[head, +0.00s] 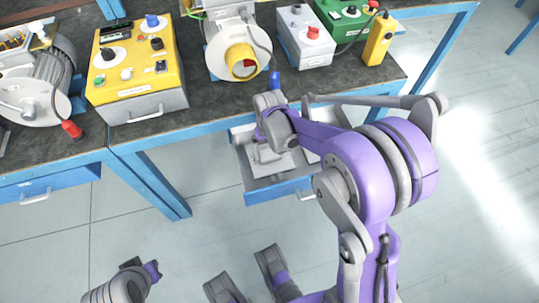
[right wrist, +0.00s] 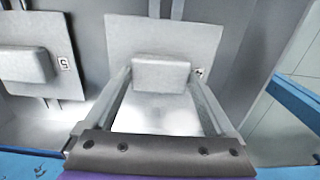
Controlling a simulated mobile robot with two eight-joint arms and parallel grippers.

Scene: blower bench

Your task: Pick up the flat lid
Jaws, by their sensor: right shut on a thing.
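The flat lid (right wrist: 205,40) is a thin light-grey square plate with a raised block handle (right wrist: 160,75) and a small dark mark beside it, seen in the right wrist view. My right gripper (right wrist: 160,82) is shut on the block handle, one finger on each side. In the head view the right gripper (head: 268,150) reaches down into the open drawer, and the arm hides part of the lid. I cannot tell whether the lid is clear of the drawer floor. My left gripper cannot be made out.
A similar plate with a block (right wrist: 25,66) lies to the left in the right wrist view. The open drawer (head: 262,196) has a blue front under the bench (head: 215,120). Above stand a yellow control box (head: 140,85), a blower (head: 235,50) and a grey box (head: 305,45).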

